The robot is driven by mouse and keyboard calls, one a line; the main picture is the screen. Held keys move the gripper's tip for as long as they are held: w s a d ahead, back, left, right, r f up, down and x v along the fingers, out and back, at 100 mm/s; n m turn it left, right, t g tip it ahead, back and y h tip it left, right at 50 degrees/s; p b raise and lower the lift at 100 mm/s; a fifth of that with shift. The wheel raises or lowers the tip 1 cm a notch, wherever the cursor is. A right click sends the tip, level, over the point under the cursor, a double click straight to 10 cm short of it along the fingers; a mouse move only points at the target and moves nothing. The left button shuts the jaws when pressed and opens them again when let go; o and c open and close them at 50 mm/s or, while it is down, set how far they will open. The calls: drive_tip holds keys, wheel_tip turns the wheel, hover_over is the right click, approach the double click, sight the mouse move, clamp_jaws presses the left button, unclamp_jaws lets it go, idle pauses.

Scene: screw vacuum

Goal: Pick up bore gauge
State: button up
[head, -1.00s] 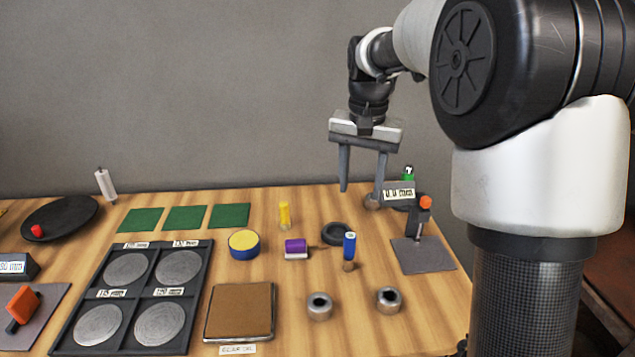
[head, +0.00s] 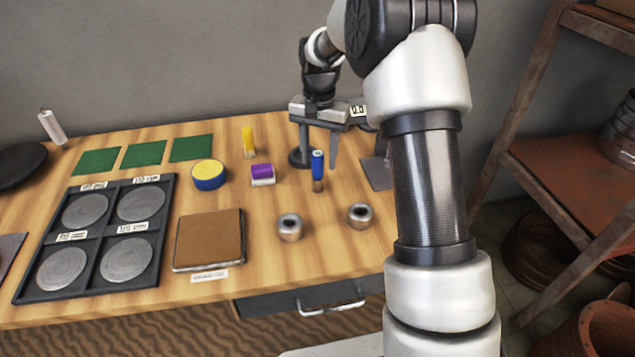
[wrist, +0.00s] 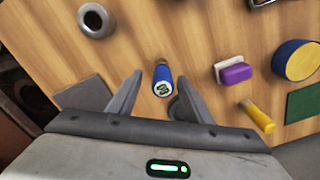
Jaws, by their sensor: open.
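The likely bore gauge (head: 317,172) is a small upright tool with a blue handle and a brownish lower end, standing on the table. In the wrist view the blue handle (wrist: 162,82) is seen from above, with a pale and green marking on its top. My gripper (head: 319,163) is open and points down, close by the gauge. In the wrist view my gripper (wrist: 158,82) has one finger on each side of the handle's image. Nothing is held. I cannot tell whether the tips are level with the handle or above it.
Two metal rings (head: 290,228) (head: 359,216) stand in front of the gauge. A purple block (head: 262,171), a yellow cylinder (head: 248,141) and a blue-yellow round tin (head: 209,174) are to its left. A black ring (head: 296,158) lies behind. A brown pad (head: 209,240) is front left.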

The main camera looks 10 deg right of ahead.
sight(317, 171)
wheel_tip(317, 171, down, 6)
drive_tip(key=shift+w+a+r+b, duration=0.1)
drive_tip(key=shift+w+a+b, duration=0.05)
drive_tip(key=shift+b, duration=0.45)
drive_tip(key=shift+r, duration=0.1)
clamp_jaws()
